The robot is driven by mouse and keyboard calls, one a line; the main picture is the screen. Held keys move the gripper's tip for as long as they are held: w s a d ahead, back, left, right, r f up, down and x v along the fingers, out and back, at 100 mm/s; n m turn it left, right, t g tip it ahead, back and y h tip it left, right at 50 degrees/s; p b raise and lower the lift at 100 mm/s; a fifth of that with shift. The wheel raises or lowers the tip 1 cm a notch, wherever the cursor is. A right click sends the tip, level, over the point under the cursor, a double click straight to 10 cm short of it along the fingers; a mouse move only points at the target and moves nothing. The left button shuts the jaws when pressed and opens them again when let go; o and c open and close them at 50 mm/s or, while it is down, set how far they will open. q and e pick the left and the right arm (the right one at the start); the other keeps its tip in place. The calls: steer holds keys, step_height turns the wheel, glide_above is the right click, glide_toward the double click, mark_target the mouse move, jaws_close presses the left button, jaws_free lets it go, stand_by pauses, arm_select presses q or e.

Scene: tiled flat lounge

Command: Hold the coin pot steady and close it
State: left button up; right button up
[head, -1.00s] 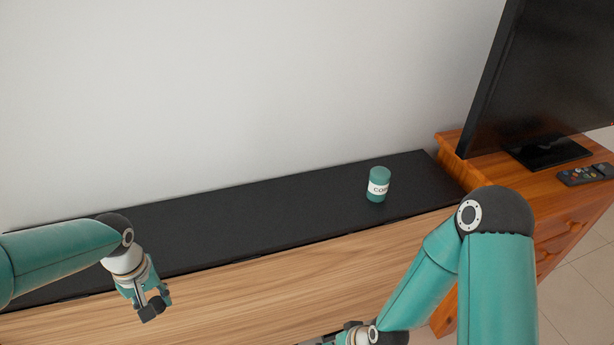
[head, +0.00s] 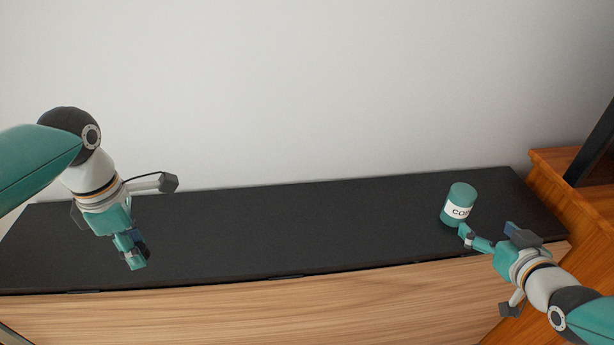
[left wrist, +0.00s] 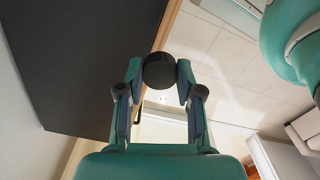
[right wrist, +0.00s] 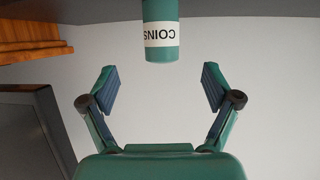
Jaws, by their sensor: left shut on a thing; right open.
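The coin pot (head: 460,198) is a teal cylinder with a white label, upright near the right end of the black-topped cabinet. It also shows in the right wrist view (right wrist: 161,50), where the label reads COINS upside down. My right gripper (head: 488,232) is open in front of the pot; in the right wrist view its fingers (right wrist: 160,88) are spread, with the pot just beyond them. My left gripper (head: 138,256) is shut on a dark round thing, apparently the lid (left wrist: 159,71), far left of the pot. The inside of the pot is not visible.
The black cabinet top (head: 280,229) is clear between my left gripper and the pot. A pale wall (head: 310,90) stands behind it. A wooden chest (head: 585,205) with a dark television (head: 598,150) is close on the right.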

mark_target(465, 209)
steer(key=shift+w+a, duration=0.15)
steer(key=x, duration=0.6)
steer(key=shift+w+a+f, duration=0.1)
steer(key=shift+f, duration=0.05)
steer(key=shift+w, duration=0.3)
steer(key=shift+f, duration=0.1)
steer(key=shift+x, duration=2.6)
steer(key=c, duration=1.3)
